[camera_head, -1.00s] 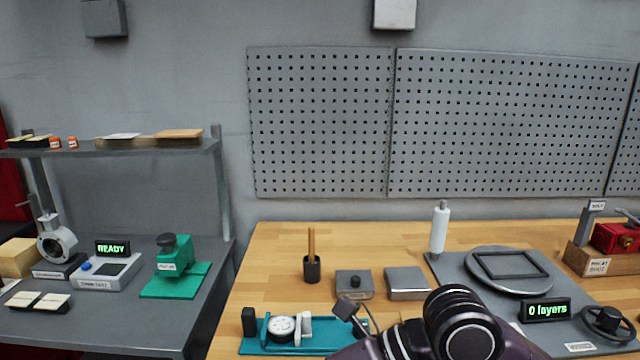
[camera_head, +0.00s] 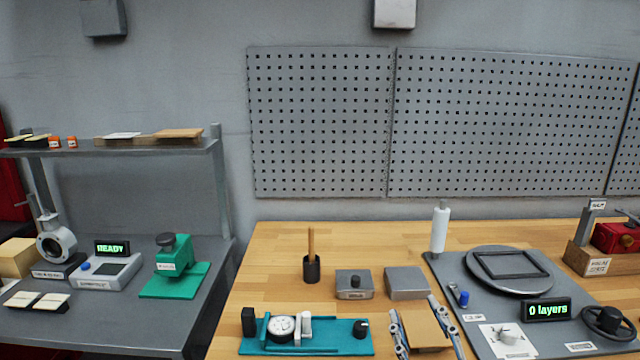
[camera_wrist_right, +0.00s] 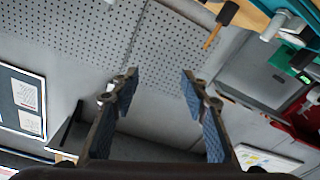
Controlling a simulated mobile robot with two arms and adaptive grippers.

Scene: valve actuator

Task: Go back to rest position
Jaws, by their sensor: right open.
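My right gripper (camera_head: 414,308) is at the bottom of the head view, right of the teal dial fixture. Its two fingers are apart, with a plain brown patch showing between them. In the right wrist view the gripper (camera_wrist_right: 158,82) is open, with its blue ribbed pads facing each other and nothing between them. The pegboard and grey wall show behind the fingers there. My left gripper is not in view.
The teal dial fixture (camera_head: 340,337), grey blocks (camera_head: 354,284) and the grey mat (camera_head: 455,275) with a round plate and a "0 layers" display (camera_head: 546,310) are around it. Bare wood lies at the back of the bench (camera_head: 350,235).

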